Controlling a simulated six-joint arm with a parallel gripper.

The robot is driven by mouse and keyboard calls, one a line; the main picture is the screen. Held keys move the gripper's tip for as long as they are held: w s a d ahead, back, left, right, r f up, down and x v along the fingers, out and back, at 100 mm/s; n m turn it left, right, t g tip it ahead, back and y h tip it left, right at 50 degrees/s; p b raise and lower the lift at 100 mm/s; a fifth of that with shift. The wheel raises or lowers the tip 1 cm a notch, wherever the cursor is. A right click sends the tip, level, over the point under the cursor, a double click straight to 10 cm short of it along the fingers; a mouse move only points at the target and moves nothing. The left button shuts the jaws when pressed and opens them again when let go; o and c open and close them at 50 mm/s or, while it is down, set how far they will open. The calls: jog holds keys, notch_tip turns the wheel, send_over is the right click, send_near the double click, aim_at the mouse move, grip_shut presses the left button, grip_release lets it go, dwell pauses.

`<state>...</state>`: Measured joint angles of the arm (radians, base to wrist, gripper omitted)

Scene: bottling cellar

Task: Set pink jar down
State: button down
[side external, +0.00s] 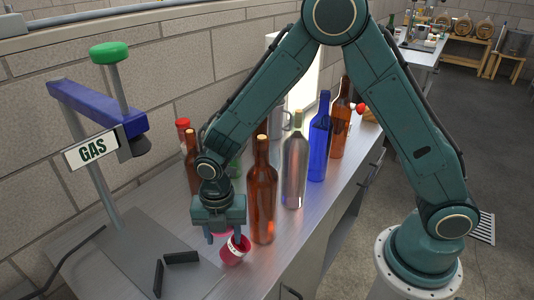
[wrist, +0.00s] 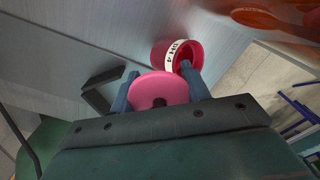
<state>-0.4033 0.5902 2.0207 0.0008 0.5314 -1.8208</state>
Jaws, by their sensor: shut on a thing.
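My gripper (side external: 224,238) points down low over the metal bench, shut on a pink round thing (side external: 223,232), which I take to be the pink jar. In the wrist view its pink disc-shaped top (wrist: 158,90), with a dark spot, sits between the two fingers (wrist: 159,68). Its underside is hidden, so I cannot tell if it touches the bench. One fingertip overlaps this jar's mouth; contact is unclear.
A brown bottle (side external: 262,200) stands close to the right of my gripper. A clear bottle (side external: 294,172) and a blue bottle (side external: 319,140) stand farther back. Black strips (side external: 181,257) lie at the left. A GAS sign (side external: 92,148) hangs on a stand.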

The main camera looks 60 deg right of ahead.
aim_at(225, 245)
jog(key=shift+f, duration=0.85)
jog(key=shift+f, duration=1.55)
jog(key=shift+s+d+f, duration=0.1)
jog(key=shift+s+f, duration=0.1)
jog(key=shift+f, duration=0.25)
jog(key=c, duration=0.7)
grip_release()
jog(key=shift+o, duration=0.2)
jog(key=shift+w, duration=0.1)
jog(key=shift+w+r, duration=0.1)
jog(key=shift+r, duration=0.1)
